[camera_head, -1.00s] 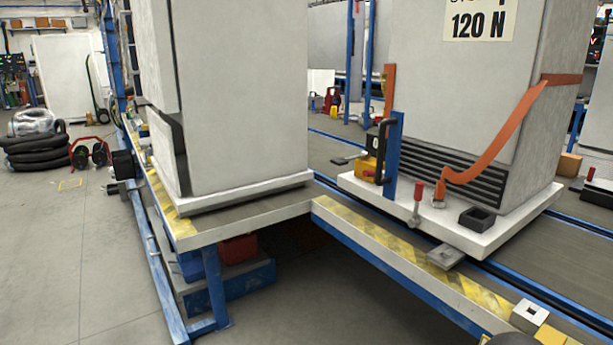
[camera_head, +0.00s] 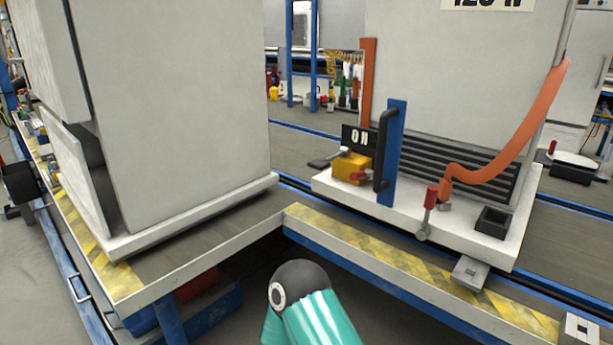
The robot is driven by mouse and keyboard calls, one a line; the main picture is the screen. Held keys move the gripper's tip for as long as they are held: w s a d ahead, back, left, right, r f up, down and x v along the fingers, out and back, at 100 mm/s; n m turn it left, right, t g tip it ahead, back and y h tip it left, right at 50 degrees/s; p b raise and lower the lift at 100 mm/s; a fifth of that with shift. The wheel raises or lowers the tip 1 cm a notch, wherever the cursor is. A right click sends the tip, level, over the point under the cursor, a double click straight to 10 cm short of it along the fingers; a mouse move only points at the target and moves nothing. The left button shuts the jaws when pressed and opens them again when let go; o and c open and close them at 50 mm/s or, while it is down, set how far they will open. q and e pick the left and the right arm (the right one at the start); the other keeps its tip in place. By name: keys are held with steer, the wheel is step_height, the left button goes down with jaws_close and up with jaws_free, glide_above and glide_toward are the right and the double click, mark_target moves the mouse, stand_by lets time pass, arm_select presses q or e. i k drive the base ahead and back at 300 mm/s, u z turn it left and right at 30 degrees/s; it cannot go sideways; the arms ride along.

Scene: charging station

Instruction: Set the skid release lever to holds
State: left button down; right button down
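A small lever with a red grip (camera_head: 431,196) stands near the front edge of the white skid (camera_head: 470,235). Its metal shank runs down to a round pivot at the skid's edge, and the grip points up. I cannot read any marking for its positions. A teal arm link of mine with a dark rounded joint shows at the bottom centre, in front of the platform and well short of the lever. Neither gripper is in view.
A blue post (camera_head: 393,150) with a black handle (camera_head: 381,165), a yellow box (camera_head: 350,167) and an ON sign (camera_head: 358,139) stand left of the lever. An orange strap (camera_head: 510,140) and black socket (camera_head: 494,222) are right. A striped platform edge (camera_head: 400,262) runs in front.

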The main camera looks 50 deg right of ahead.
mark_target(369, 174)
steer(key=z, duration=0.3)
steer(key=i, duration=1.1)
steer(key=z, duration=0.95)
steer(key=k, duration=0.85)
steer(key=z, duration=0.15)
steer(key=i, duration=0.9)
steer(key=u, duration=0.1)
